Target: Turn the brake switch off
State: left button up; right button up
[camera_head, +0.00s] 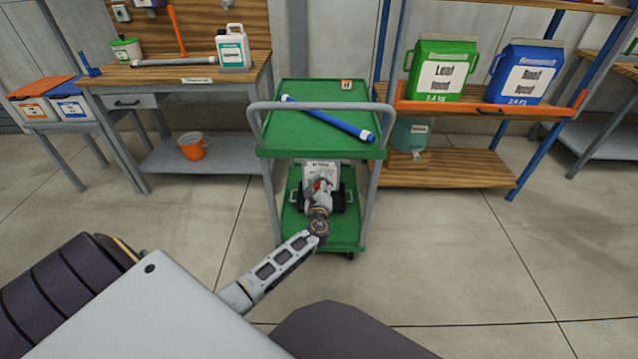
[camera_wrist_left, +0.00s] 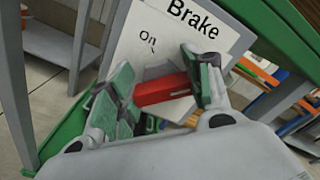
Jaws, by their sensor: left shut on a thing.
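The brake switch is a white panel (camera_wrist_left: 135,48) with the words "Brake" and "On" and a red lever (camera_wrist_left: 162,90). In the left wrist view my left gripper (camera_wrist_left: 165,84) has its two green-padded fingers on either side of the red lever and is shut on it. In the head view the panel (camera_head: 322,166) sits low on the green cart (camera_head: 290,132), under its upper tray. My left gripper (camera_head: 318,190) reaches in front of it, with a bit of red showing. The gripper hides the panel's lower part. My right gripper is not in view.
A blue tube (camera_head: 335,120) lies across the cart's upper tray, and a grey handle rail (camera_head: 318,105) spans its front. A workbench (camera_head: 165,75) stands left, and a shelf with green (camera_head: 440,70) and blue (camera_head: 523,73) containers right. The floor in front is clear.

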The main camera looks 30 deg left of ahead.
pick_arm(q)
jog(key=shift+f, duration=0.15)
jog(key=o, duration=1)
jog(key=shift+o, duration=0.2)
jog(key=shift+s+d, duration=0.15)
jog(key=v, duration=1.1)
jog(key=shift+s, duration=0.35)
